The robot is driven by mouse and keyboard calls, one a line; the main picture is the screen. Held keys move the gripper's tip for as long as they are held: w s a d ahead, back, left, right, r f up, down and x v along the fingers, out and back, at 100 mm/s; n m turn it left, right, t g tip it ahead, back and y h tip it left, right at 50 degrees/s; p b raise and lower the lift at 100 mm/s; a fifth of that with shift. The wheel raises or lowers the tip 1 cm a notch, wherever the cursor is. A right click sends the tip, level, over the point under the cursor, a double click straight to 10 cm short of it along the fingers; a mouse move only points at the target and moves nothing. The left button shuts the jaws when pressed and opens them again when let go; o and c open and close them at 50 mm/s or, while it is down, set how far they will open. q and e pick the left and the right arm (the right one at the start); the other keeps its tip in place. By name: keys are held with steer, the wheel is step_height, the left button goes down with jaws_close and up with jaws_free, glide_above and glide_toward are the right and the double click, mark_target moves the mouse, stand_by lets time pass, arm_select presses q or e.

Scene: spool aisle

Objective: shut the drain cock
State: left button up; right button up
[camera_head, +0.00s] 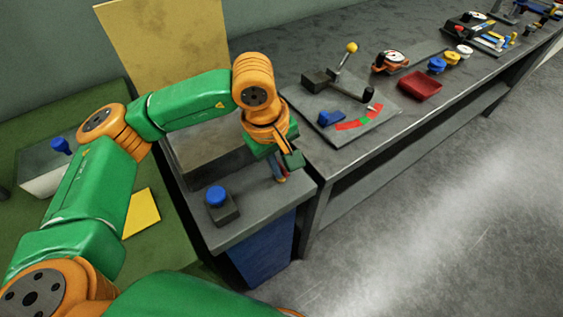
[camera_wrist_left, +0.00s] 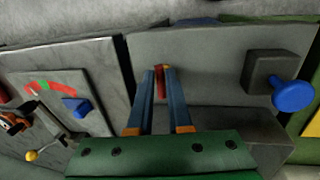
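The drain cock shows as a small red lever (camera_wrist_left: 160,82) at the front edge of the grey bench in the left wrist view. In the head view it is mostly hidden behind my left gripper (camera_head: 281,172). My left gripper, with its two blue-grey fingers (camera_wrist_left: 160,88), reaches down to it from above. The red lever lies between the fingertips and fills the narrow gap, so the fingers look shut on it. The cock's body is hidden. My right gripper is not in view.
A blue push button on a dark box (camera_head: 217,198) stands beside the cock. A blue bin (camera_head: 262,248) sits below the bench edge. A lever panel (camera_head: 345,108) lies to the right, with a red tray (camera_head: 420,86) beyond. The floor at right is clear.

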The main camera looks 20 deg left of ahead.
arm_select(q)
steer(key=o, duration=0.4)
steer(key=shift+c, duration=0.2)
step_height(320, 180, up, 7)
steer(key=s, duration=0.1)
steer(key=shift+a+b, duration=0.3)
steer(key=shift+a, duration=0.15)
